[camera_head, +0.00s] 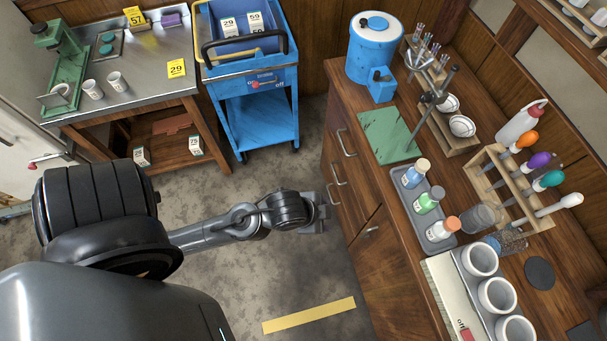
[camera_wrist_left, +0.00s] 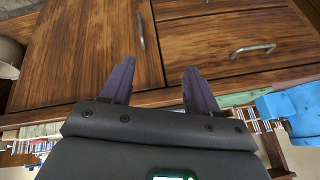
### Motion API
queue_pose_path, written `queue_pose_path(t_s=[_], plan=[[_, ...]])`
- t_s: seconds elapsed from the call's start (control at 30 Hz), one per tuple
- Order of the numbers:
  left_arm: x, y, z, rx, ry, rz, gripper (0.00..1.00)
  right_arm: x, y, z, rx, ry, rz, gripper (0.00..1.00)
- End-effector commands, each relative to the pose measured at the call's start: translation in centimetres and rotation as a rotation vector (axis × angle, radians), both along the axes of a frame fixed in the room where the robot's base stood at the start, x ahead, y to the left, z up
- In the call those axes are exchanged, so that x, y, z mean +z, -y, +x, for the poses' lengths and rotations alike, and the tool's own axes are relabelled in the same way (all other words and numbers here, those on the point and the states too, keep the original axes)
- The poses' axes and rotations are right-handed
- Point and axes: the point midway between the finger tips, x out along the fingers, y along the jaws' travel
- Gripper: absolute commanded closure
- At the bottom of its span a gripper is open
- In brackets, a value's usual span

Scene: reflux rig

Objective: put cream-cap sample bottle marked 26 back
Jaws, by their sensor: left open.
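My left gripper (camera_head: 319,212) is in front of the brown cabinet, above the open floor. In the left wrist view its two dark fingers (camera_wrist_left: 158,88) are spread apart with nothing between them, facing the cabinet front. Two more white numbered containers, one at left (camera_head: 141,156) and one at right (camera_head: 195,145), are on the steel table's lower shelf. Their caps are too small to tell. My right gripper is not in view.
The blue cart (camera_head: 262,120) stands beside the steel table (camera_head: 140,90), which holds yellow number cards (camera_head: 177,68) and white cups. The wooden counter (camera_head: 395,225) carries a grey tray of capped bottles (camera_head: 428,205), racks and a blue-white drum (camera_head: 374,50). Floor between is clear.

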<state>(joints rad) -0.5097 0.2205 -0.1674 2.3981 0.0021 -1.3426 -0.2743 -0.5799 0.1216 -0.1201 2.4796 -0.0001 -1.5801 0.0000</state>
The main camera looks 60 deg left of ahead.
Motion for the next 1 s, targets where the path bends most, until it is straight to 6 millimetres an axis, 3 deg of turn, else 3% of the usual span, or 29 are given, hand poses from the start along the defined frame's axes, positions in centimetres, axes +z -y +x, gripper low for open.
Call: queue_pose_path(t_s=[0.1,0.3,0.73,0.87,1.0], plan=[[0.1,-0.3,-3.2,0.201,-0.126,-0.089,0.40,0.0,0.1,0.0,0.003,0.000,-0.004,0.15],[0.2,-0.6,-5.5,0.348,-0.216,-0.140,0.40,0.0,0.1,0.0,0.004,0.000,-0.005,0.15],[0.8,-0.6,-5.5,0.354,-0.220,-0.141,0.40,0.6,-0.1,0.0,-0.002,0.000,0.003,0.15],[2.3,-0.6,-5.5,0.353,-0.220,-0.140,0.40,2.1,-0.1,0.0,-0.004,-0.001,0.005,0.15],[5.3,-0.6,-5.5,0.352,-0.220,-0.140,0.40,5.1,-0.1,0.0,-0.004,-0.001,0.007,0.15]])
